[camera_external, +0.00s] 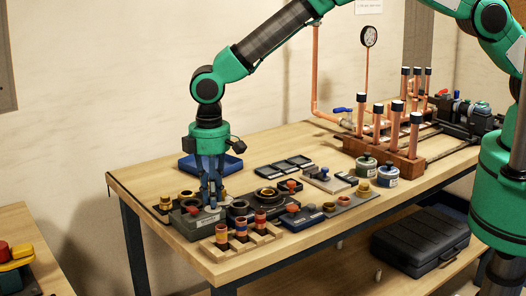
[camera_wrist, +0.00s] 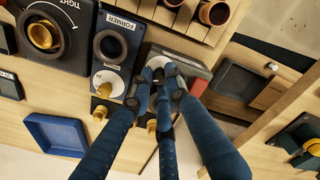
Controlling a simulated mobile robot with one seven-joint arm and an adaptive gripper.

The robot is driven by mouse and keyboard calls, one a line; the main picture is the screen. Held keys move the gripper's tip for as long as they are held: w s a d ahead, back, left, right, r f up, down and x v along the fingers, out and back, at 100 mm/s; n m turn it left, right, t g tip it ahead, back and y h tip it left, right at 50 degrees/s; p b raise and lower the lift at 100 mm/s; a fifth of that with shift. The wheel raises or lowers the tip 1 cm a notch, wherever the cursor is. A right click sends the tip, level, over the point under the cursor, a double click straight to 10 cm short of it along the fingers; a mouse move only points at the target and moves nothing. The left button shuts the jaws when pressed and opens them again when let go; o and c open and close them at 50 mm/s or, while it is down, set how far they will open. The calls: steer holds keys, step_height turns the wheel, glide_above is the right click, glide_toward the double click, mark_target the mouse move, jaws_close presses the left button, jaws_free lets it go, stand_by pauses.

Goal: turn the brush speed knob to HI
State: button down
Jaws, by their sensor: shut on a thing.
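A grey box (camera_external: 194,223) with a pale round dial stands at the near left of the bench in the external view. In the wrist view the white dial (camera_wrist: 159,62) has a small dark knob (camera_wrist: 170,69) at its middle. My gripper (camera_external: 211,204) points down at the box top. Its blue fingers also show in the wrist view (camera_wrist: 163,84), closed in around the knob from several sides. The fingers hide most of the knob and dial, so the pointer's setting and the HI mark cannot be read.
A wooden rack (camera_external: 243,242) with copper fittings stands close in front. A block marked FORMER (camera_wrist: 113,48) and a ring fixture marked TIGHT (camera_wrist: 20,42) lie beside the box. A blue tray (camera_external: 192,171) lies behind. Copper pipes (camera_external: 397,125) stand upright farther right.

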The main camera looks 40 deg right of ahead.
steer(key=m+b, duration=0.1)
steer(key=m, duration=0.3)
steer(key=shift+a+r+m, duration=0.1)
steer(key=shift+m, duration=0.2)
stand_by(0.4)
steer(key=c, duration=1.7)
jaws_free()
steer(key=shift+o, duration=0.2)
step_height(320, 180, up, 12)
steer(key=shift+w, duration=0.1)
